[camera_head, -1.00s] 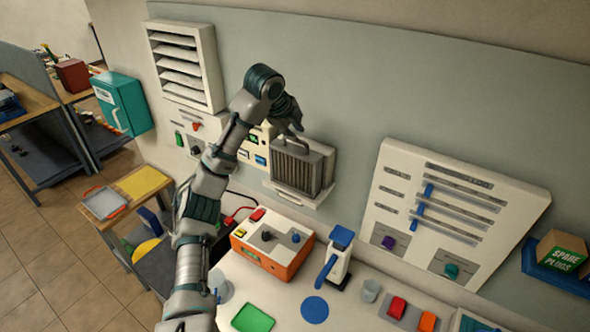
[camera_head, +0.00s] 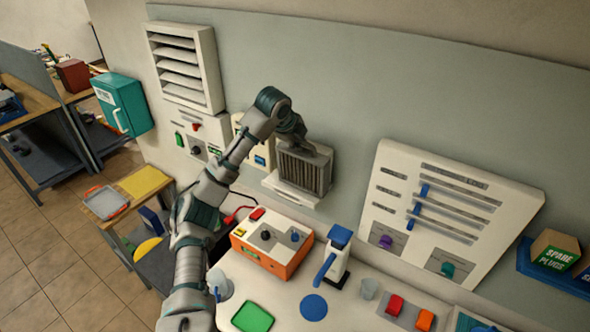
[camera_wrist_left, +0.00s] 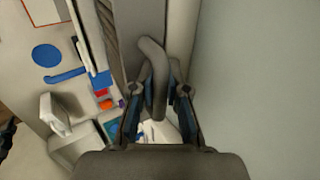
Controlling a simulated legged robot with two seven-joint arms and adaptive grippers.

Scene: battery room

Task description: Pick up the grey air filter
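The grey air filter (camera_head: 303,171) is a boxy, pleated block with a handle on top. It stands upright on a small white wall shelf (camera_head: 290,195). My left gripper (camera_head: 304,146) is at the top of the filter and hides its handle in the head view. In the left wrist view the filter's grey bar handle (camera_wrist_left: 154,75) lies between the two fingers of my left gripper (camera_wrist_left: 158,88). The fingers stand apart on either side of the handle, with a gap visible. My right gripper is not in view.
Below the shelf, an orange-and-white control box (camera_head: 271,243) and a blue-and-white lever stand (camera_head: 334,257) sit on the bench. A louvred vent (camera_head: 184,66) is on the wall at left, and a slider panel (camera_head: 440,215) at right. The wall right of the filter is bare.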

